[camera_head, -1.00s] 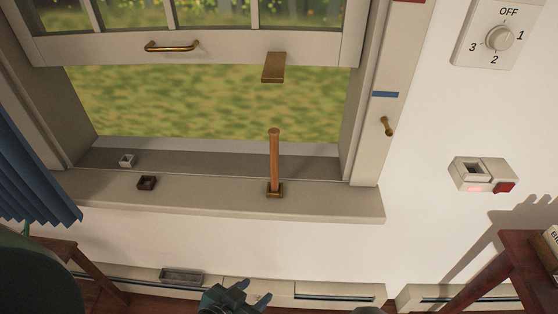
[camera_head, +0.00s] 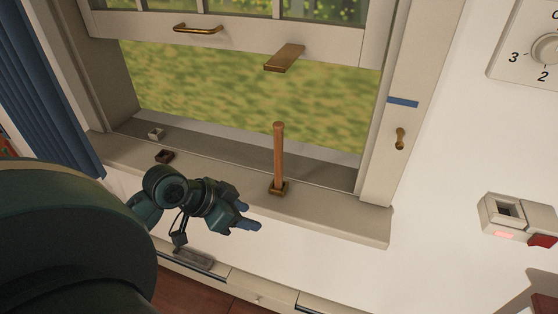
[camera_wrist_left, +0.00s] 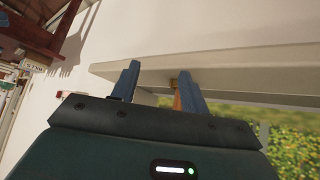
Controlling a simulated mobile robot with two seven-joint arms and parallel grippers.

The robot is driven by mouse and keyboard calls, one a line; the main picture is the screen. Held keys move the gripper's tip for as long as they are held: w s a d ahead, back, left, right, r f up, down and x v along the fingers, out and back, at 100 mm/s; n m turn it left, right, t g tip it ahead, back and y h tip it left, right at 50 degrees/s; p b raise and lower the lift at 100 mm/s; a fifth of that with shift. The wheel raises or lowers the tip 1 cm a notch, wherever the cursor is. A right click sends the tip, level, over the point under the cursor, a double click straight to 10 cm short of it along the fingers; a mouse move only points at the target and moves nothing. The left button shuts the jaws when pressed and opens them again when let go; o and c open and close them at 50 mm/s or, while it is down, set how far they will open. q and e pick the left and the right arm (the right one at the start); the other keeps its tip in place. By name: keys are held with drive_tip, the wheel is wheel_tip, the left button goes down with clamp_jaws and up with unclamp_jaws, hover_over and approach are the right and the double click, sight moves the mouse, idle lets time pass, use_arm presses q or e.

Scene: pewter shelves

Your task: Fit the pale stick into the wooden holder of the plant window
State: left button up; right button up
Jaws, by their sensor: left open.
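The stick (camera_head: 279,150), light orange-brown wood, stands upright in a small brass-brown square holder (camera_head: 278,188) on the window sill. The raised sash of the window has a brown tab (camera_head: 285,58) above the stick. My left gripper (camera_head: 248,216) is open and empty, in front of the sill, left of and lower than the stick. In the left wrist view the stick (camera_wrist_left: 177,101) shows beyond the fingers, partly hidden by the right-hand finger. My right gripper is out of view.
A small dark brown square socket (camera_head: 164,156) and a white one (camera_head: 155,134) sit at the sill's left. The sill's front edge (camera_head: 330,222) juts out near my gripper. A blue curtain (camera_head: 55,90) hangs at left. A switch box (camera_head: 515,215) is on the right wall.

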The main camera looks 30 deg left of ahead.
sight(279, 160)
use_arm(q)
drive_tip(key=w+a+r+m+t+h, duration=0.1)
drive_tip(key=w+a+r+t+h, duration=0.3)
drive_tip(key=r, duration=0.8)
drive_tip(key=w+d+f+y+p, duration=0.1)
drive_tip(key=w+d+f, duration=0.1)
drive_tip(key=w, duration=0.3)
drive_tip(key=w+d+f, duration=0.2)
drive_tip(key=w+f, duration=0.1)
drive_tip(key=w, duration=0.3)
drive_tip(key=shift+d+f+g+y+p, duration=0.3)
drive_tip(key=shift+f+g+y+p, duration=0.05)
drive_tip(key=shift+f+g+y, duration=0.05)
drive_tip(key=shift+c, duration=0.6)
drive_tip(key=shift+s, duration=0.1)
clamp_jaws()
